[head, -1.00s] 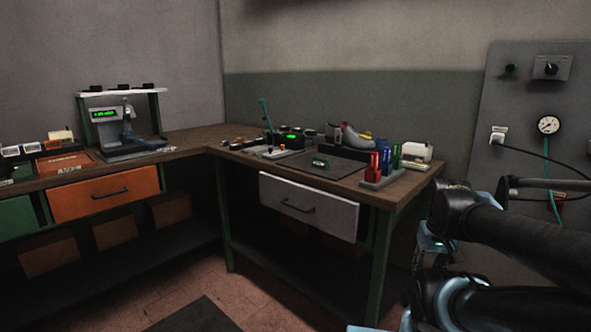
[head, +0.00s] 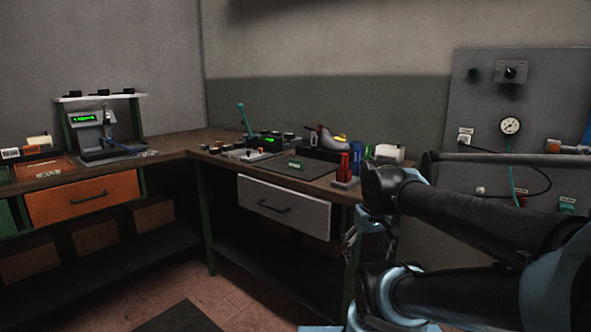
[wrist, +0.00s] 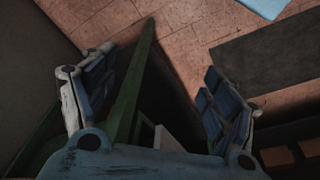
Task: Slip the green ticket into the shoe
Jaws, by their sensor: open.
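A grey shoe (head: 328,140) sits toward the back of the right-hand bench, with red and yellow parts beside it. A small green item (head: 296,164), which may be the green ticket, is on the dark mat (head: 318,171) in front of the shoe; it is too small to tell for sure. My gripper (head: 352,243) hangs low at the bench's front right corner, below the bench top and well away from shoe and mat. In the wrist view my gripper (wrist: 158,95) is open and empty, over the bench's green leg and the floor.
A green-handled device (head: 243,120) stands left of the mat. The grey drawer (head: 284,206) is shut.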

